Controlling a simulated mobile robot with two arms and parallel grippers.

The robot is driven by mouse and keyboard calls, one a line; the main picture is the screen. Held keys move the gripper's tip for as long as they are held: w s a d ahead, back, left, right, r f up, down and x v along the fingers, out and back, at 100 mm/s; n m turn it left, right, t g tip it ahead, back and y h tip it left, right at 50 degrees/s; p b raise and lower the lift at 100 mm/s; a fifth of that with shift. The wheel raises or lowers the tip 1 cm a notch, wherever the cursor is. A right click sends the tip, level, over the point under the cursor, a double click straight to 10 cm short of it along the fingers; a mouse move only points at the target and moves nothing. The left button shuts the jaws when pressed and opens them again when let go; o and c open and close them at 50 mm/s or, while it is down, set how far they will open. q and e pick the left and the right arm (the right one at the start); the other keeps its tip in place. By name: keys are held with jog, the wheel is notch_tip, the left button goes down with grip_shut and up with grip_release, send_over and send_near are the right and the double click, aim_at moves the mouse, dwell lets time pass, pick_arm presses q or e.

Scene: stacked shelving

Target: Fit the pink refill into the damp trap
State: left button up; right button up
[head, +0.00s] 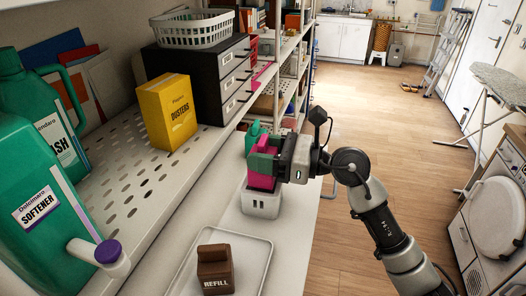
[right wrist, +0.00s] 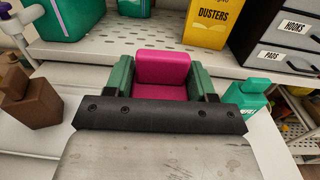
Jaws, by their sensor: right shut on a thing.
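The pink refill (head: 262,181) is gripped between the green fingers of my right gripper (head: 263,161). It also shows in the right wrist view (right wrist: 163,68), upright between both fingers. The damp trap (head: 262,204), a small white box with dark slots in its front, stands on the white counter directly under the refill. The refill's lower end meets the trap's top edge in the head view; I cannot tell how far it is inside. The trap is hidden in the right wrist view. My left gripper is not in view.
A brown refill (head: 214,271) sits on a white tray (head: 262,246) in front. A teal refill (right wrist: 250,97) stands behind the gripper. A perforated shelf (head: 128,181) at left carries green bottles (head: 38,215), a yellow dusters box (head: 166,112) and dark drawers (head: 205,82).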

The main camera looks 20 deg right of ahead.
jog(key=shift+f+b, duration=2.4)
jog(key=shift+b, duration=0.25)
dwell(2.3)
jog(key=shift+r, duration=0.2)
dwell(0.6)
jog(key=o, duration=0.8)
jog(key=shift+r+p, duration=0.85)
jog(key=shift+r, duration=0.15)
